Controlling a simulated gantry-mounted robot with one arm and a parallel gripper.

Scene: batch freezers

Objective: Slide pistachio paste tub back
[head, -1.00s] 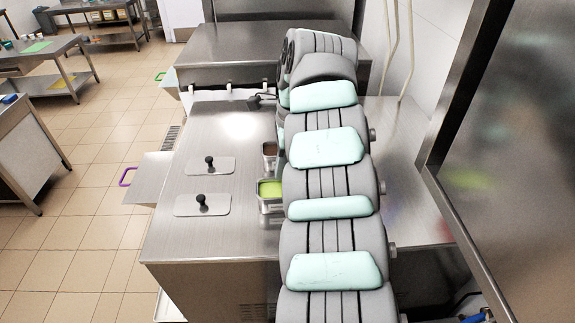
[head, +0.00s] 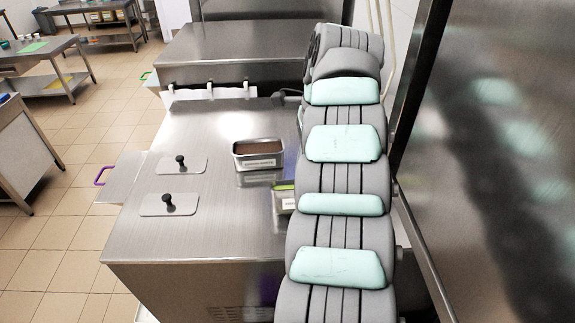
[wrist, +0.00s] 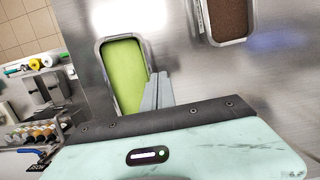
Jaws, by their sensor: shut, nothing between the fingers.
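The pistachio paste tub is a metal tub with bright green paste. In the head view its left end (head: 284,204) shows on the steel counter, and my arm hides the rest. In the wrist view I see the tub (wrist: 103,80) from above, its lower right side partly covered by my fingers. My gripper (wrist: 158,76) is shut and empty at the tub's right edge; I cannot tell whether it touches the tub. The gripper is hidden behind my arm in the head view.
A labelled metal tub of brown paste (head: 258,162) stands on the counter behind the green one; it also shows in the wrist view (wrist: 209,28). Two lids with black knobs (head: 181,165) lie to the left. A tall steel panel (head: 480,150) stands close on the right.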

